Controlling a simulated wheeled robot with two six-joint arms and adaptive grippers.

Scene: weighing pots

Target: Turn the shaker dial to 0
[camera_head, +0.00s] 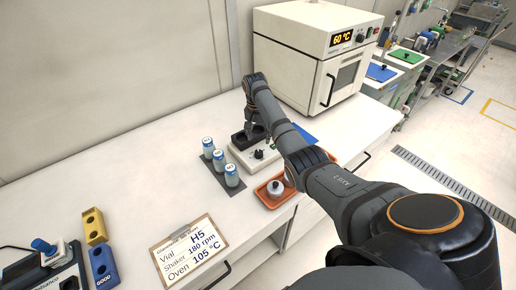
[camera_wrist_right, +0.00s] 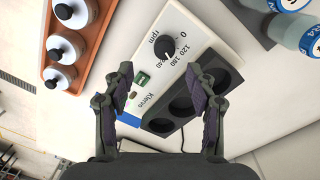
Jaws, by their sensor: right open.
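The shaker (camera_head: 240,157) is a white box on the bench with a black block with round holes at its back. Its black dial (camera_head: 259,154) is on the front part of the top. In the right wrist view the dial (camera_wrist_right: 165,46) sits on the white panel beside the "rpm" print and a scale with 0, 120 and higher marks. I cannot read its pointer setting for sure. My right gripper (camera_wrist_right: 160,80) is open and empty over the shaker, its fingers apart and clear of the dial. It also shows in the head view (camera_head: 252,132), above the black block. My left gripper is not in view.
An oven (camera_head: 318,55) reading 60 °C stands behind. A clipboard (camera_head: 188,250) lists H5, 180 rpm and 105 °C.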

